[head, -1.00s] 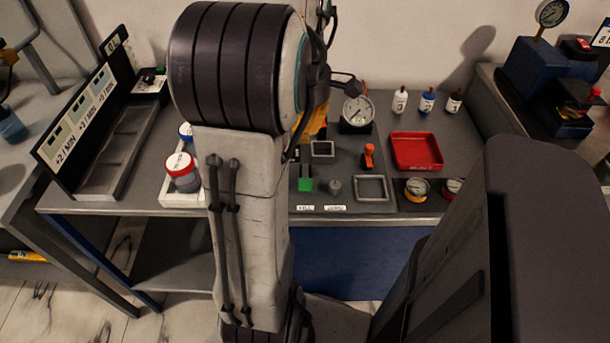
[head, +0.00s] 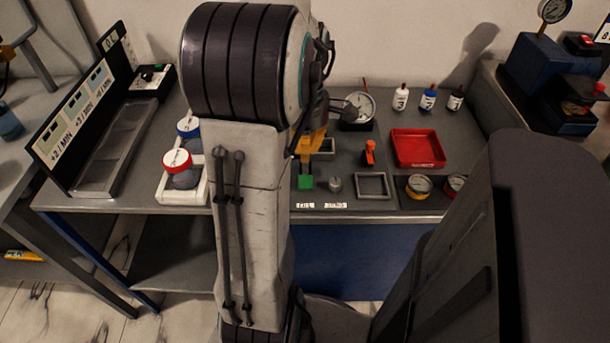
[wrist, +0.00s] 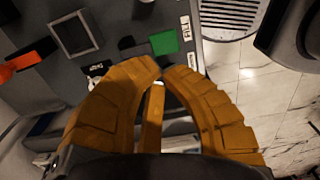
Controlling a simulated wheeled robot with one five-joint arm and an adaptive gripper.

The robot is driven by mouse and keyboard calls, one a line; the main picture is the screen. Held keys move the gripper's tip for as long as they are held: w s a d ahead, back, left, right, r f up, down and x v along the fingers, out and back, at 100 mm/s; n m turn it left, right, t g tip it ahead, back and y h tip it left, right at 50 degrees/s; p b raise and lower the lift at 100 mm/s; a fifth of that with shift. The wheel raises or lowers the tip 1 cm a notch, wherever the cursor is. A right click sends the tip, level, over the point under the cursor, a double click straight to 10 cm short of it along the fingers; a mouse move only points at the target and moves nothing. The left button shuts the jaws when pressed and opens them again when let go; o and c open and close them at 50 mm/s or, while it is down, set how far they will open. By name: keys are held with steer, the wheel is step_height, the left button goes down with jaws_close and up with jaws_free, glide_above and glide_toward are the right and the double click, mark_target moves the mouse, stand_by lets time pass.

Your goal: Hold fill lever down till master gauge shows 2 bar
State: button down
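The green fill lever pad (head: 306,182) is at the front of the bench, above a small label. It also shows in the wrist view (wrist: 164,42), just beyond my fingertips. My gripper (wrist: 161,72) has orange fingers with their tips drawn almost together, and nothing is seen held between them. In the head view my gripper (head: 312,146) is behind the green pad, partly hidden by my arm. I cannot tell whether it touches the pad. The master gauge (head: 359,106) is a white dial at the back of the bench; its reading is too small to tell.
A grey knob (head: 335,184) stands right beside the green pad. An orange-topped lever (head: 369,152), a grey square frame (head: 371,185), a red tray (head: 417,148) and small gauges (head: 418,186) are to the right. Several bottles (head: 427,98) stand behind. Lidded jars (head: 179,166) are left.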

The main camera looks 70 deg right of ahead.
mark_target(305, 180)
step_height(305, 180, down, 7)
steer(key=shift+f+b, duration=0.2)
steer(key=shift+b, duration=0.6)
steer(key=shift+a+f+b, duration=0.25)
steer(key=shift+f+b, duration=0.25)
steer(key=shift+f, duration=0.4)
steer(key=shift+r, duration=0.25)
stand_by(4.1)
steer(key=shift+r+p, duration=0.75)
steer(key=shift+p, duration=0.1)
steer(key=shift+r, duration=0.1)
